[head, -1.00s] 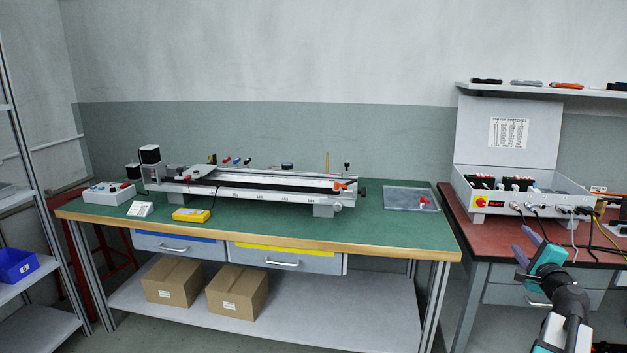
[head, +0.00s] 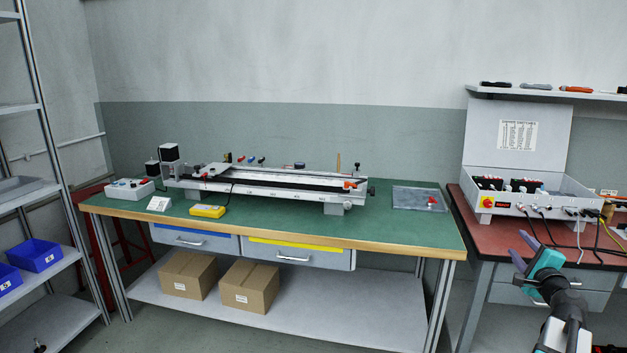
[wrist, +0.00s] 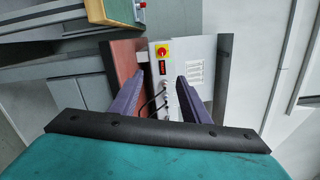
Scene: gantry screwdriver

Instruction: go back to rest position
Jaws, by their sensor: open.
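My gripper (head: 523,252) is at the lower right of the head view, in front of the red-topped table. Its two purple-grey fingers are apart with nothing between them. In the wrist view my gripper (wrist: 157,97) also shows open and empty. Beyond its fingers is the control box (wrist: 190,50), seen sideways, with its red and yellow switch. In the head view the same control box (head: 540,207) stands with its lid raised on the red-topped table (head: 468,218).
The green workbench (head: 300,222) carries a linear gantry (head: 270,185), a yellow meter (head: 207,211) and a clear tray (head: 415,198). A shelf with blue bins (head: 36,254) stands at left. Cables (head: 585,235) hang from the control box. Floor shows in front of the bench.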

